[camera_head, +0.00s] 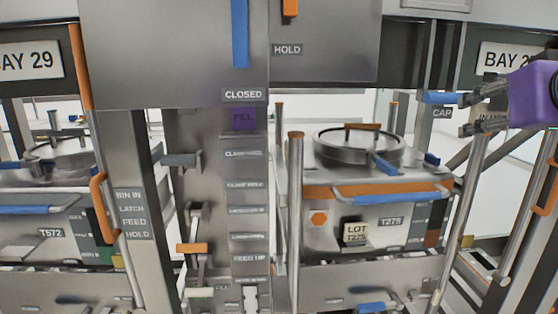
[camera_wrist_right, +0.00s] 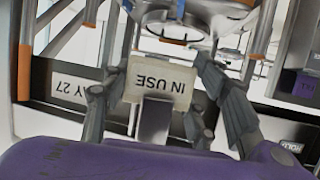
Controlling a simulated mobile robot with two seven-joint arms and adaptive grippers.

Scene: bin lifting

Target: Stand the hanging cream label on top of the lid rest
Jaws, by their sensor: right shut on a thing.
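The cream label (camera_wrist_right: 158,82) reads IN USE and appears upside down in the right wrist view. A grey plate (camera_wrist_right: 155,120) shows just below it in that picture. My right gripper (camera_wrist_right: 162,75) has one finger at each side edge of the label and is shut on it. In the head view my right gripper (camera_head: 464,113) reaches in from the right, by the post near the CAP sign (camera_head: 441,113). The label (camera_head: 489,117) is partly hidden between its fingers. I cannot tell which part is the lid rest. My left gripper is not in view.
A steel bin marked T275 (camera_head: 391,221) with a round lid (camera_head: 358,147) stands left of my right gripper. Upright posts (camera_head: 295,220) and a blue handle (camera_head: 390,198) are in front of it. Another bin, T572 (camera_head: 50,233), stands at the left.

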